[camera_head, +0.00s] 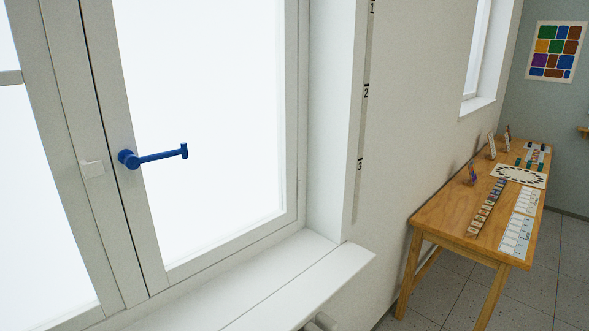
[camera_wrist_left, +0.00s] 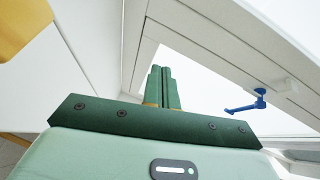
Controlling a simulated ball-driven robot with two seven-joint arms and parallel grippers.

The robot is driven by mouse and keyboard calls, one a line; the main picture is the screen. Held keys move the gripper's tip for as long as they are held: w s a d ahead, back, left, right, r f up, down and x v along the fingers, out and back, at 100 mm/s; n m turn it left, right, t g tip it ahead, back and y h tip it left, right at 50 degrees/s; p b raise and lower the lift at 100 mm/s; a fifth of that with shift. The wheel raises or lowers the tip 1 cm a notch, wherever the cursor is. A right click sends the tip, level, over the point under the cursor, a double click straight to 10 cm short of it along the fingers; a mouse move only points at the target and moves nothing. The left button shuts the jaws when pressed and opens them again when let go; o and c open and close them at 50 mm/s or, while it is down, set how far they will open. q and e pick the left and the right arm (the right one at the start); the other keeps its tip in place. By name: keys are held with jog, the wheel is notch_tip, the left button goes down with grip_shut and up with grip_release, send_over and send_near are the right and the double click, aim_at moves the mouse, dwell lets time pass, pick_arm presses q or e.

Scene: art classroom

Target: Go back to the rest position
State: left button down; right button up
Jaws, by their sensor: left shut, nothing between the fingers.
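My left gripper (camera_wrist_left: 164,78) shows in the left wrist view, its two green fingers side by side and shut with nothing between them. It points up toward the white window frame. Neither of my grippers shows in the head view, and my right gripper is in no view. A blue window handle (camera_head: 155,156) sticks out to the right, nearly level, from the window's middle frame in the head view. The handle also shows in the left wrist view (camera_wrist_left: 247,102), right of my left gripper and apart from it.
A white window sill (camera_head: 300,280) juts out below the window. A wooden table (camera_head: 445,218) with cards, strips and an oval mat stands against the wall at the right. Speckled floor (camera_head: 540,290) is open around it. A yellow-orange thing (camera_wrist_left: 22,25) shows at the wrist view's upper left.

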pick_arm(q)
jog(key=s+d+f+n+g, duration=0.2)
jog(key=s+d+g, duration=0.15)
jog(key=s, duration=0.55)
jog(key=s+d+f+n+g, duration=0.25)
jog(key=s+g, duration=0.25)
jog(key=s, duration=0.3)
jog(key=s+d+f+g+h+b, duration=0.2)
jog(key=f, duration=1.3)
jog(key=s+d+f+g+h+b, duration=0.1)
jog(key=s+d+f+h+b, duration=0.1)
jog(key=f, duration=1.2)
jog(key=s+f+n+g+h+b, duration=0.1)
jog(key=s+f+n+g+b, duration=0.1)
jog(key=s+f, duration=1.6)
jog(key=shift+s+a+f+n+g, duration=0.3)
jog(key=shift+s+n+g, duration=0.25)
jog(key=shift+s+n, duration=0.3)
jog(key=c, duration=2.1)
grip_release()
jog(key=shift+c, duration=0.2)
